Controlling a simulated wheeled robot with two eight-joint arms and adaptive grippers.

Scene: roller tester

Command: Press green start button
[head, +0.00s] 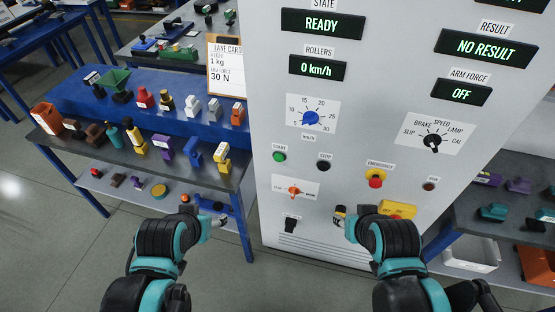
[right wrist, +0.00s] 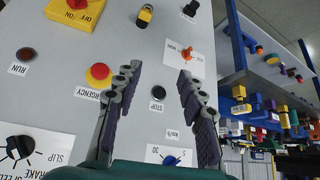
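The green start button (head: 279,157) sits on the white cabinet front under a START label, left of the black stop button (head: 323,166). My left gripper (head: 219,221) is below and left of it, apart from the panel, and its finger gap is unclear. My right gripper (head: 342,216) is low in front of the cabinet, below and right of the start button. In the right wrist view my right gripper (right wrist: 158,72) is open and empty, and the stop button (right wrist: 157,106) shows between its fingers. The start button does not show there.
The panel also has a red emergency button (head: 376,181), a blue speed knob (head: 311,118), an orange switch (head: 294,191) and a yellow OFF/ON switch (head: 398,209). Displays read READY, 0 km/h, NO RESULT and OFF. A table (head: 118,148) with coloured parts stands left of the cabinet.

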